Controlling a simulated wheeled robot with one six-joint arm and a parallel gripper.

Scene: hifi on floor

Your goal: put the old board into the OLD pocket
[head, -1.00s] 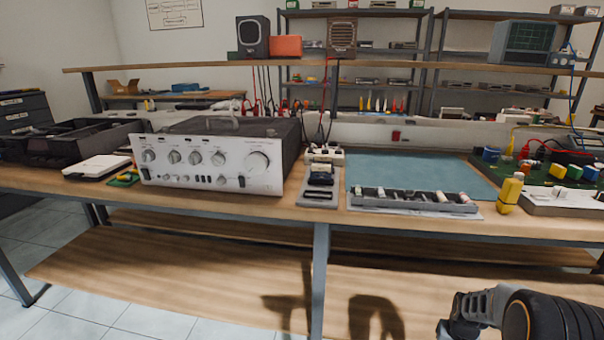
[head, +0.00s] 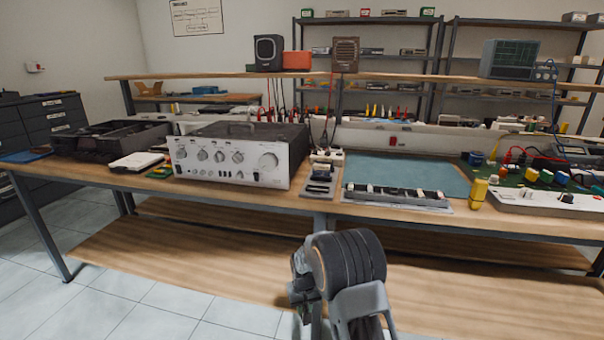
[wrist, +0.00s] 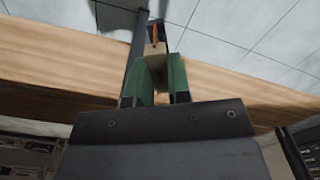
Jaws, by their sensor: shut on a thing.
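My gripper (wrist: 154,76) points away from the wrist camera over the floor and a wooden edge. Two green pieces flank a pale gap there, and a small dark thing with an orange stripe (wrist: 156,36) shows at the tip. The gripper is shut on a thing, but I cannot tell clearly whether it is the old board. In the head view my gripper (head: 303,298) is low in front of the bench, mostly hidden by my arm. A small green board (head: 160,172) lies left of the silver amplifier (head: 238,160). No OLD label is readable.
The workbench (head: 290,200) has a lower wooden shelf (head: 180,240). A black compartment bin (head: 112,138) stands at the left. A slotted grey tray (head: 395,200) lies before the blue mat (head: 415,175). A yellow bottle (head: 478,194) stands right of it. Tiled floor at lower left is free.

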